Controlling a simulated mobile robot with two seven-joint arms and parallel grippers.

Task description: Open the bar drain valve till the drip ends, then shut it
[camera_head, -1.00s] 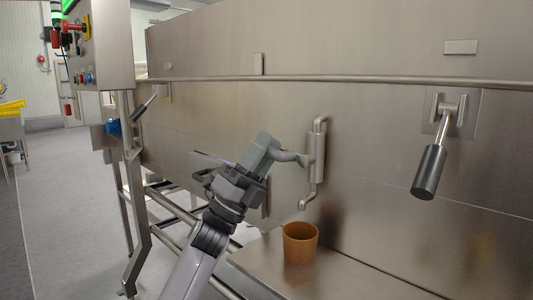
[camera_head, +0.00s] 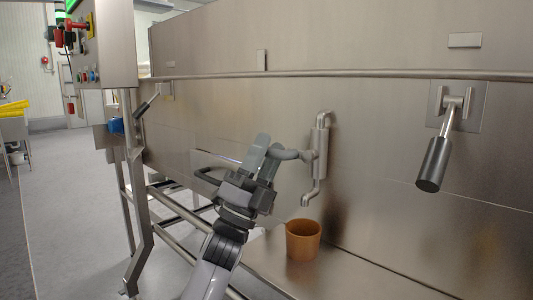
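The bar drain valve (camera_head: 320,150) is a steel vertical pipe on the tunnel's side wall, with a short bar handle (camera_head: 292,154) pointing left. Its bent spout (camera_head: 307,199) points down above an orange-brown cup (camera_head: 303,240). I cannot make out any drip. My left gripper (camera_head: 268,154) is at the handle's left end, with its two fingers around or beside that end. Its fingers look slightly parted, but I cannot tell whether they grip the handle. My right gripper is not in view.
The cup stands on a steel ledge (camera_head: 345,278) below the valve. A dark-gripped lever (camera_head: 434,163) hangs on the wall at right. A control box (camera_head: 106,45) with buttons and steel frame legs stand at left. Grey floor (camera_head: 70,210) lies open at far left.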

